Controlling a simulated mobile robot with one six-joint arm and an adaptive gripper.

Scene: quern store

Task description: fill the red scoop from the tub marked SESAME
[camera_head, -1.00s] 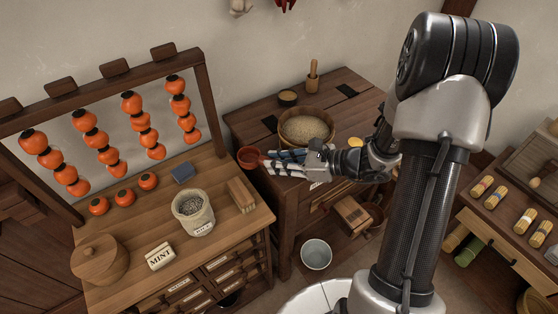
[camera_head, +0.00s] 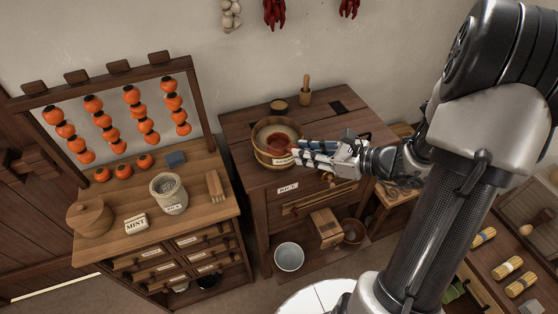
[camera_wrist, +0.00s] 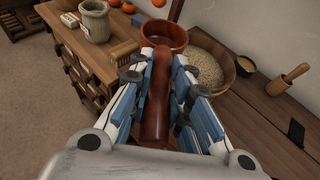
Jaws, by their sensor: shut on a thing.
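The red scoop (camera_head: 279,143) is held by its handle (camera_wrist: 155,100) in my gripper (camera_head: 303,155). Its round bowl (camera_wrist: 166,35) faces up and its visible inside looks red and bare. In the head view the scoop overlaps the front part of a round wooden tub (camera_head: 263,157) of pale grain; whether it touches the grain I cannot tell. In the wrist view the tub's grain (camera_wrist: 207,66) shows to the right of the scoop. The tub bears a pale label (camera_head: 284,161), too small and partly covered to read.
A small dark bowl (camera_head: 279,107) and a wooden pestle (camera_head: 305,92) stand behind the tub. The left cabinet holds a labelled jar (camera_head: 169,195), a MINT block (camera_head: 136,223) and a rack of orange fruit (camera_head: 132,97).

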